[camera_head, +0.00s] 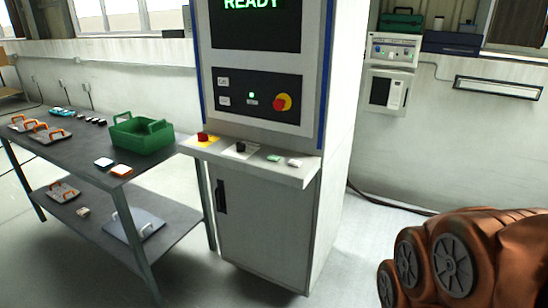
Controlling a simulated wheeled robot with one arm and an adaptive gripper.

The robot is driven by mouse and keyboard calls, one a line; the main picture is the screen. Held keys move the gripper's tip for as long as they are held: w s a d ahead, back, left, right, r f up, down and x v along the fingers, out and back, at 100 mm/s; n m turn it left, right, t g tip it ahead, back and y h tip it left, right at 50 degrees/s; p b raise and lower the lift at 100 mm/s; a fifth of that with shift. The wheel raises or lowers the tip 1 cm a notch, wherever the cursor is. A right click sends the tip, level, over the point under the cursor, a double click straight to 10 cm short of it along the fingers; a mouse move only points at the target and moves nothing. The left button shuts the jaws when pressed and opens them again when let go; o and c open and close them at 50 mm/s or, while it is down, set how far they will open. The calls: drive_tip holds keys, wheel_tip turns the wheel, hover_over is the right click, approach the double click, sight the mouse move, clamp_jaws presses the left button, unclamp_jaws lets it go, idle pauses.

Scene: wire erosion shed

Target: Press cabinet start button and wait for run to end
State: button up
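The white cabinet (262,215) stands upright in the middle, with blue edge strips. Its dark screen (253,25) reads READY in green; the top is cut off. The black panel below has a small lit green spot (251,96) and a red knob (283,102) on yellow. On the sloping ledge (305,176) are a red button (202,136) on yellow, a black control (240,147), a green piece (273,158) and a white piece (295,163). No start label is readable. My gripper is out of view, so its state is hidden.
A dark two-level table (90,150) stands left of the cabinet, holding a green crate (142,134) and several orange-handled plates. Wall boxes (392,90) hang at the back right. Copper-coloured arm links fill the lower right. Floor in front of the cabinet is partly clear.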

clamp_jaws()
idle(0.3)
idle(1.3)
